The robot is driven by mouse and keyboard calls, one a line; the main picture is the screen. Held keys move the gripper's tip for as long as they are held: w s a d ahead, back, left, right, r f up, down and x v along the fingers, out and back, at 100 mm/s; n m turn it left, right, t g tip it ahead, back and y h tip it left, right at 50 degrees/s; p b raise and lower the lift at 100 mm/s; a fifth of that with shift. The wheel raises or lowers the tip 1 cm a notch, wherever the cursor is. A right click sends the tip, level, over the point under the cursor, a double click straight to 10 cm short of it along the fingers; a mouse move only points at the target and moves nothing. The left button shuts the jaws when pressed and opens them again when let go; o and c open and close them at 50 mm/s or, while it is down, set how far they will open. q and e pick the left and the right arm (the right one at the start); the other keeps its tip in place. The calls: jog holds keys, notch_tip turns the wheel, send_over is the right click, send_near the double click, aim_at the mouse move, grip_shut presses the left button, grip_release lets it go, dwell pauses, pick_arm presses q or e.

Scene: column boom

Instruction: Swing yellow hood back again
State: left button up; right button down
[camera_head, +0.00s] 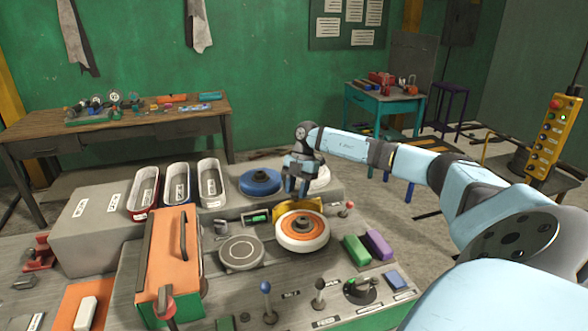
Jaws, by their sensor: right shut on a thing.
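The yellow hood (284,208) shows as a narrow yellow piece right behind the orange disc with a pale rim (302,229). My right gripper (297,192) points down at the top of the hood and is shut on it. The fingers hide the exact place of the grip, and the hood's full shape is hard to make out. My right arm reaches in from the right, above the bench. My left gripper is not in view.
A blue disc (260,182) and a grey round plate (241,252) flank the hood's left side. An orange box with a black handle (171,252) stands farther left. Green and purple blocks (357,249) lie to the right. Knobbed levers (266,288) rise in front.

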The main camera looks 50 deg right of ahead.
jog(key=shift+r, duration=0.1)
jog(key=c, duration=0.8)
grip_release()
jog(key=shift+o, duration=0.2)
jog(key=shift+d+r, duration=0.25)
jog(key=shift+r, duration=0.2)
jog(key=s+b+v, duration=0.1)
jog(key=v, duration=1.1)
jog(key=shift+w+r+b, duration=0.4)
jog(key=shift+w, duration=0.1)
